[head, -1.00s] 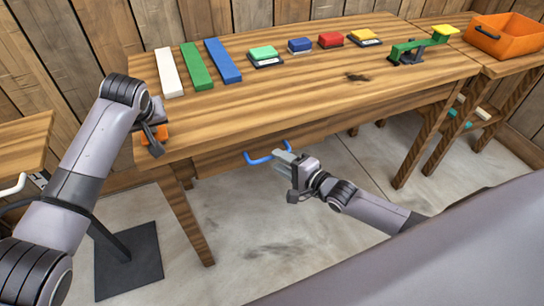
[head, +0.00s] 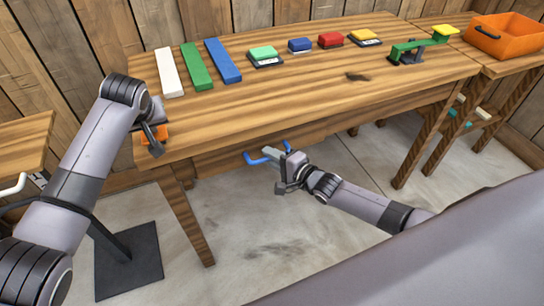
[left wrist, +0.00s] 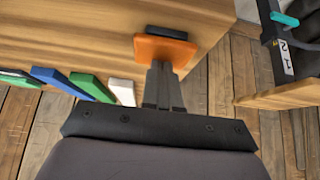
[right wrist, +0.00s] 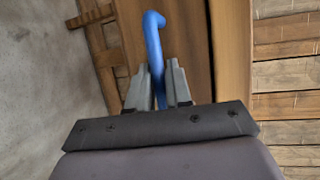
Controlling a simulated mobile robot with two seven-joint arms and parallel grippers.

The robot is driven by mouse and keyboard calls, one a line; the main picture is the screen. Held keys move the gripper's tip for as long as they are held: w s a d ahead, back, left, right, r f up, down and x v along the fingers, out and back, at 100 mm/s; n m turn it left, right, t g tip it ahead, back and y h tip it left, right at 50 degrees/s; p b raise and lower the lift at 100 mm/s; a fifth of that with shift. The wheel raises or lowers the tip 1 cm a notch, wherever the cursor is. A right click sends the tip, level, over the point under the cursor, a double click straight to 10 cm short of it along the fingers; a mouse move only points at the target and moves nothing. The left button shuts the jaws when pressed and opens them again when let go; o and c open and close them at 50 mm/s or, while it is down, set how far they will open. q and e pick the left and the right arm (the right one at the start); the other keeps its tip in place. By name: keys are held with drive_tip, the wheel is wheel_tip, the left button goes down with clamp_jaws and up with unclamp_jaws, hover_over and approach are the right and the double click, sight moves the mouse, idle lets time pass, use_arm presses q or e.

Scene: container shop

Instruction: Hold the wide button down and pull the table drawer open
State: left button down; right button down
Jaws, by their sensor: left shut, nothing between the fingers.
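The wide orange button (head: 149,136) is on the front left corner of the wooden table (head: 290,112). It also shows in the left wrist view (left wrist: 165,50). My left gripper (head: 155,143) is shut, with its fingertips at the button's face and seeming to touch it. How far the button is pressed cannot be told. The drawer's blue handle (head: 258,157) is under the table's front edge. My right gripper (right wrist: 159,70) is at the handle, one finger on each side of its bar (right wrist: 153,24). The fingers look apart, with the bar between them. The drawer looks closed.
White, green and blue bars (head: 196,66) and several small coloured blocks (head: 330,40) lie on the table. A green lever device (head: 415,47) stands at the right. An orange crate (head: 503,42) sits on a side table. Another table (head: 22,140) is at far left.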

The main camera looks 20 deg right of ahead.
use_arm(q)
drive_tip(key=shift+f, duration=0.2)
use_arm(e)
drive_tip(key=s, duration=0.5)
drive_tip(key=c, duration=1.1)
unclamp_jaws()
drive_tip(key=v, duration=1.2)
drive_tip(key=shift+r, duration=0.1)
